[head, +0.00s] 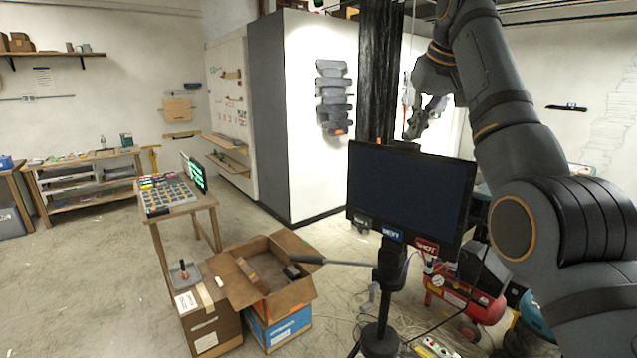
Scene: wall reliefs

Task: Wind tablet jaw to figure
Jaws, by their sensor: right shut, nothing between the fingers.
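A dark, blank flat screen (411,195), which looks like the tablet, stands upright on a black stand (381,335) right of centre. A small dark piece (402,146) shows at its top edge; I cannot tell whether it is the jaw. My right gripper (414,128) is shut and empty just above that top edge, and I cannot tell whether it touches. A smaller display (196,173) with green characters stands on the table at the left, its text too small to read. My left gripper is not in view.
Behind the screen are a black post (379,75) and a white wall panel with a dark relief (334,97). An open cardboard box (252,293) stands at lower centre. A red machine (462,302) and cables lie below right. The floor at left is clear.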

